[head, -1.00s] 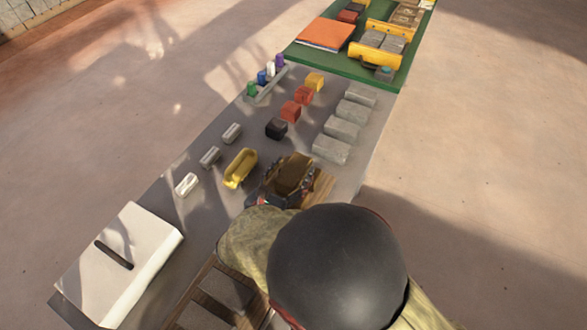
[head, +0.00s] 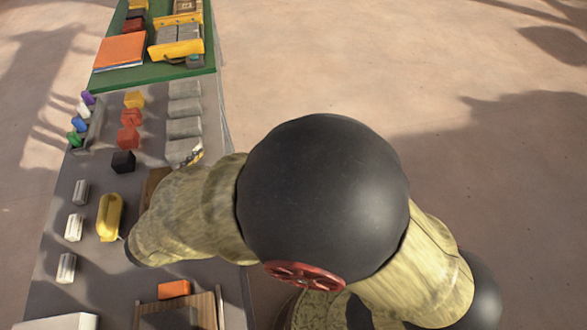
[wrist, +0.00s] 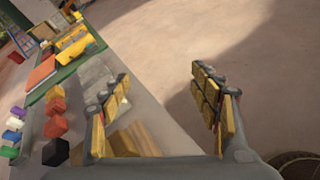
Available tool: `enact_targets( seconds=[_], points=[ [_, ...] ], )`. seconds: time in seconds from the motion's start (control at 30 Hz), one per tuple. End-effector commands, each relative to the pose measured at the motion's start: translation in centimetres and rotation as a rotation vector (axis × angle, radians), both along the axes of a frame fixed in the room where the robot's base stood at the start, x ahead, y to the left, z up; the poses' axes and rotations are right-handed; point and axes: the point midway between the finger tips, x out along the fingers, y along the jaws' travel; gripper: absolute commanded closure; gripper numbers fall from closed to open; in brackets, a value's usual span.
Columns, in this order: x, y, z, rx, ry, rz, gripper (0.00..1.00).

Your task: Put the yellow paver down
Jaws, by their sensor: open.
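A yellow block (head: 134,99), which I take to be the yellow paver, lies on the grey table top at the far end of a row of coloured blocks. It also shows at the left of the wrist view (wrist: 54,93). My gripper (wrist: 160,80) is open, with its two yellow-padded fingers wide apart and nothing between them. It is over the table's right edge, apart from the yellow block. In the head view my arm hides most of the gripper.
Red blocks (head: 129,137) and a black block (head: 123,161) continue the row. Several grey pavers (head: 184,107) lie to its right. A yellow tray-like piece (head: 110,217) and small white pieces (head: 74,228) are nearer. A green surface (head: 150,75) holds more items. Open floor lies right.

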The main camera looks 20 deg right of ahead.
Motion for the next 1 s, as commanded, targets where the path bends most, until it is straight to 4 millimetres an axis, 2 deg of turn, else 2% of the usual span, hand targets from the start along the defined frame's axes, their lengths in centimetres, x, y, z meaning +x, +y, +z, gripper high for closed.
enact_targets(
  seconds=[0.03, 0.1, 0.2, 0.3, 0.4, 0.53, 0.7, 0.83, 1.0],
  points=[
    [-0.2, -4.2, 1.4, 0.105, 0.005, -0.133, 0.38],
    [-1.5, -8.9, 2.3, 0.251, 0.013, -0.303, 0.38],
    [-4.2, -14.2, 3.4, 0.466, 0.005, -0.535, 0.38],
    [-7.3, -18.0, 4.3, 0.69, -0.025, -0.758, 0.38],
    [-10.6, -20.5, 5.1, 0.923, -0.074, -0.964, 0.38],
    [-14.2, -21.9, 6.5, 1.238, -0.168, -1.203, 0.38],
    [-17.1, -21.9, 8.7, 1.603, -0.303, -1.419, 0.38],
    [-18.0, -21.6, 9.9, 1.783, -0.376, -1.501, 0.38],
    [-18.3, -21.3, 10.6, 1.87, -0.41, -1.536, 0.38]
  ],
)
